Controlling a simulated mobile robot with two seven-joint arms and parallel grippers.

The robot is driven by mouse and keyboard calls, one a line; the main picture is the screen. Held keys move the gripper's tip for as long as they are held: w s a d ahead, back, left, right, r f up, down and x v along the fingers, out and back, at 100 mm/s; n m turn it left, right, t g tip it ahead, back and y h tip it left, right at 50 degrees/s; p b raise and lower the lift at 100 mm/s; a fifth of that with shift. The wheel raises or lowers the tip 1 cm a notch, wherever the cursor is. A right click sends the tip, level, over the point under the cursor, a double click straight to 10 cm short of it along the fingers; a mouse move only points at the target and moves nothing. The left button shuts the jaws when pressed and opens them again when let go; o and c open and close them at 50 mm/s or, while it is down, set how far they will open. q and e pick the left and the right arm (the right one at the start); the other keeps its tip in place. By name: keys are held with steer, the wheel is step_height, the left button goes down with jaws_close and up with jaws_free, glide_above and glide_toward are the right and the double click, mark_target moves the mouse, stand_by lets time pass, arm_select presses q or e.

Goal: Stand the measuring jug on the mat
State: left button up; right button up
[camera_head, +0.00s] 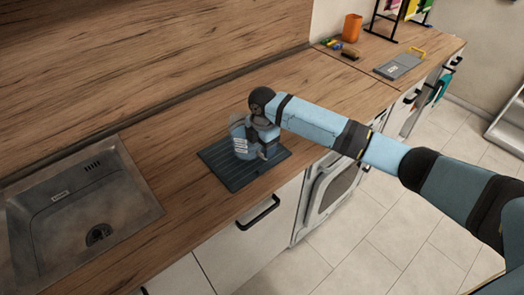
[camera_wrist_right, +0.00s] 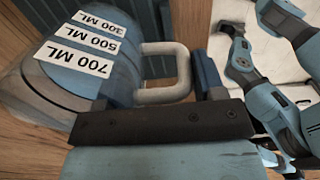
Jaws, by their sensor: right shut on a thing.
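The measuring jug (camera_head: 239,141) is a clear, bluish vessel with white labels, upright or nearly so over the dark ribbed mat (camera_head: 232,178). In the right wrist view the jug (camera_wrist_right: 45,90) shows labels reading 300, 500 and 700 ML and a pale loop handle (camera_wrist_right: 182,72). My right gripper (camera_head: 263,140) is shut on the handle, at the jug's right side. The jug's base is within the mat's outline in the head view; I cannot tell whether it touches the mat. The gripper hides part of the jug.
A steel sink (camera_head: 78,215) is left of the mat. A wooden splashback (camera_head: 130,60) runs behind the counter (camera_head: 170,185). An orange cup (camera_head: 351,27) and a grey board (camera_head: 399,66) are at the far right end. The counter around the mat is clear.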

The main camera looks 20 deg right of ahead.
mark_target(262, 154)
steer(key=shift+f, duration=1.5)
steer(key=o, duration=1.5)
steer(key=shift+f, duration=0.1)
